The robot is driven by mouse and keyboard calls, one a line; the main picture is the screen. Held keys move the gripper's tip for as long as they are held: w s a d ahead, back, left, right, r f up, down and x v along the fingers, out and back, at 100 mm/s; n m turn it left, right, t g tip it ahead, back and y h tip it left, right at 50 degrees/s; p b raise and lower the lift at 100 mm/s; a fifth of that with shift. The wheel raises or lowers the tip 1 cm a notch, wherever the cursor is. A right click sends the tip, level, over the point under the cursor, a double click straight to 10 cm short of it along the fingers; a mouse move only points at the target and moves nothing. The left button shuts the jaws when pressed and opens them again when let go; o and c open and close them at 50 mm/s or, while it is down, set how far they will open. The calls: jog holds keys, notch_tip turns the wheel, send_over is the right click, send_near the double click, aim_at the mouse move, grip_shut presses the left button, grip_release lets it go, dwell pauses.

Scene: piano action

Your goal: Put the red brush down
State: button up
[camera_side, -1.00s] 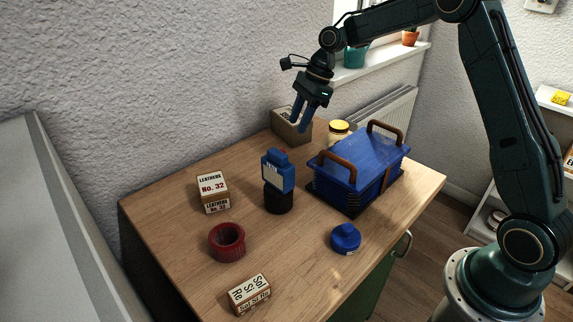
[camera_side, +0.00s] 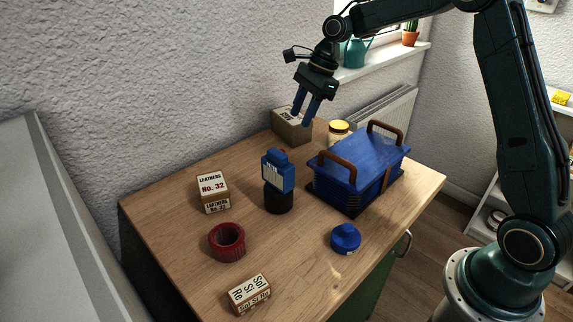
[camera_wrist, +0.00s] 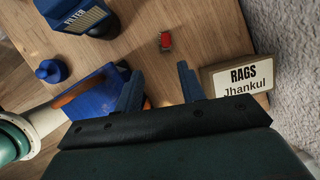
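A small red block-like thing with a dark edge, which I take to be the red brush (camera_wrist: 165,42), lies on the wooden table in the wrist view. In the side view it is mostly hidden behind the blue bottle (camera_side: 278,172). My gripper (camera_side: 301,119) hangs above the back of the table, fingers pointing down. In the wrist view my gripper (camera_wrist: 160,68) is open, with nothing between its two blue fingers. The red thing lies beyond the fingertips, apart from them.
A rags box (camera_side: 291,126) and a yellow-lidded jar (camera_side: 338,131) stand at the back. A blue toolbox (camera_side: 362,165) with brown handles is to the right. A leathers box (camera_side: 213,190), red ring (camera_side: 227,242), blue pot (camera_side: 345,238) and small box (camera_side: 249,293) stand nearer.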

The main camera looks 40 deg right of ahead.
jog(key=s+a+r+n+t+h, duration=0.1)
jog(key=s+a+r+n, duration=0.1)
jog(key=s+r+n, duration=0.4)
jog(key=s+a+r+n+t+h, duration=0.1)
jog(key=s+a+r+n, duration=0.3)
jog(key=s, duration=0.5)
jog(key=s+d+f+n+t+h, duration=0.1)
jog(key=s+d+n+h, duration=0.1)
jog(key=s+n, duration=0.9)
jog(key=s, duration=0.7)
jog(key=shift+s+t, duration=0.3)
